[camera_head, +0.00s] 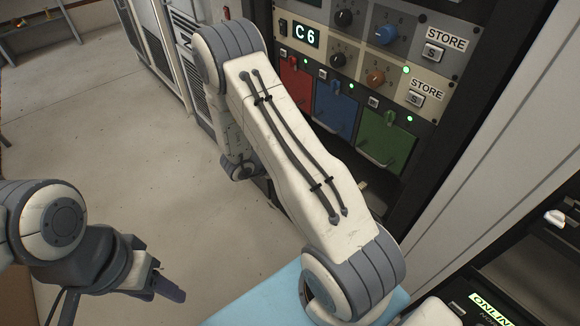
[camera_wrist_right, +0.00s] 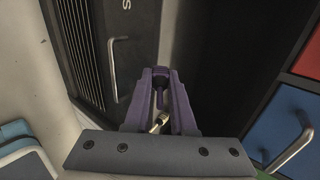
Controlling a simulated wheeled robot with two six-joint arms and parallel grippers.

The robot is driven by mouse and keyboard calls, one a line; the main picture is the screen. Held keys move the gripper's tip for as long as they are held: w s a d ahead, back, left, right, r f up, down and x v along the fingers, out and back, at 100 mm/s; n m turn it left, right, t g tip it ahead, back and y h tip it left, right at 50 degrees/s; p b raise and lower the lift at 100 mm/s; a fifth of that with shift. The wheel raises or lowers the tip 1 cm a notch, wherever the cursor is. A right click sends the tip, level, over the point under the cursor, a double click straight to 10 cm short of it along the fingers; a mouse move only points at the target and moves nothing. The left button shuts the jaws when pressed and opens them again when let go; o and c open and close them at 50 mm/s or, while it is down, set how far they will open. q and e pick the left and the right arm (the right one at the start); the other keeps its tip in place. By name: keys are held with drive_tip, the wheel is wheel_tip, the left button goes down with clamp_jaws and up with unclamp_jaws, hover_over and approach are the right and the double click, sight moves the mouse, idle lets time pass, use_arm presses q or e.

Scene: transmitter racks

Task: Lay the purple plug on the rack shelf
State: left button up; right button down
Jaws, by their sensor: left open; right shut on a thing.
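My right gripper (camera_wrist_right: 160,78) is shut on the purple plug (camera_wrist_right: 159,97) in the right wrist view. The plug lies between the two fingers, with a pale metal part towards the camera. In the head view my right arm's links hide this gripper and the plug. The rack (camera_head: 345,70) stands at the upper right of the head view, with a C6 display, knobs and red, blue and green panels. I cannot make out its shelf clearly. My left gripper (camera_head: 168,288) is at the lower left, open and empty, away from the rack.
The green panel (camera_head: 385,140) and blue panel (camera_head: 336,105) have protruding handles. A grey cabinet (camera_head: 180,50) stands left of the rack. A light blue surface (camera_head: 270,305) lies at the bottom. The floor at left is mostly clear. Equipment marked ONLINE (camera_head: 490,305) stands at lower right.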

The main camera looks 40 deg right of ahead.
drive_tip(key=shift+w+d+f+b, duration=0.2)
drive_tip(key=shift+d+b, duration=0.15)
drive_tip(key=shift+d, duration=1.45)
drive_tip(key=shift+w+d+f+b, duration=0.15)
drive_tip(key=shift+d+b, duration=0.25)
drive_tip(key=shift+d, duration=1.4)
drive_tip(key=shift+w+d+f+b, duration=0.1)
drive_tip(key=shift+d+f+b, duration=0.2)
drive_tip(key=shift+d, duration=1.5)
drive_tip(key=c, duration=0.7)
unclamp_jaws()
drive_tip(key=shift+r, duration=0.1)
